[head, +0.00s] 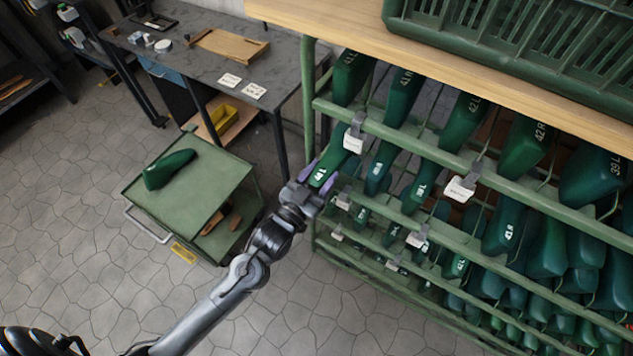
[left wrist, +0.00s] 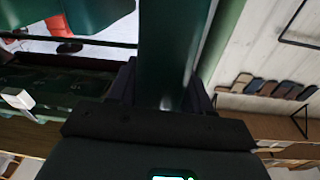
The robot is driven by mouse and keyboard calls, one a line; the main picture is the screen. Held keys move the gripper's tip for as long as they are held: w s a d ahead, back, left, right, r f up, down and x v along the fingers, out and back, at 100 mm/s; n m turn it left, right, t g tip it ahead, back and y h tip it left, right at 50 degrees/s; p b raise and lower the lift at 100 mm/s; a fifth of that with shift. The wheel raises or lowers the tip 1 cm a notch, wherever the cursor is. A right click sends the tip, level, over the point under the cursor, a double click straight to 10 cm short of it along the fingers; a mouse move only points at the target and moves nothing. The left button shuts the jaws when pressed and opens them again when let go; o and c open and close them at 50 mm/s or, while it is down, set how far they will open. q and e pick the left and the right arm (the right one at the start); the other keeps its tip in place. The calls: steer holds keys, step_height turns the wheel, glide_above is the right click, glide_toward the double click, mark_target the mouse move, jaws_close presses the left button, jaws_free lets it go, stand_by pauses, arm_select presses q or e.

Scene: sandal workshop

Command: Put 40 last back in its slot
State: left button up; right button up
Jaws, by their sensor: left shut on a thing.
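My left gripper (head: 318,182) is shut on a dark green last (head: 330,163) at the left end of the rack's second row. The white marking on that last is too small to read surely. In the left wrist view the green last (left wrist: 166,50) stands between the two dark fingers. The green rack (head: 400,133) holds several green lasts in rows, with markings such as 41 and 42R. The held last is at the rack's front, beside the left post; I cannot tell whether it touches its rail. My right gripper is not in view.
A green cart (head: 208,205) left of the rack carries another green last (head: 168,168) lying on top. A grey workbench (head: 200,70) stands behind it. A green crate (head: 530,45) sits on the wooden rack top (head: 340,22). White tags hang from the rails. Floor in front is clear.

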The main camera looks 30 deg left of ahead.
mark_target(339, 150)
arm_select(q)
steer(key=shift+w+d+b, duration=0.15)
steer(key=shift+w+b, duration=1.1)
steer(key=shift+w, duration=1.05)
steer(key=shift+w+d+b, duration=0.1)
steer(key=shift+w+b, duration=1.35)
steer(key=shift+w, duration=0.75)
steer(key=shift+w+f+b, duration=0.1)
steer(key=shift+f+b, duration=0.1)
steer(key=shift+b, duration=0.15)
steer(key=shift+f, duration=0.25)
steer(key=shift+w+d+f, duration=0.15)
steer(key=shift+w+f, duration=0.1)
steer(key=shift+w, duration=0.25)
steer(key=shift+f, duration=0.15)
steer(key=shift+f, duration=0.15)
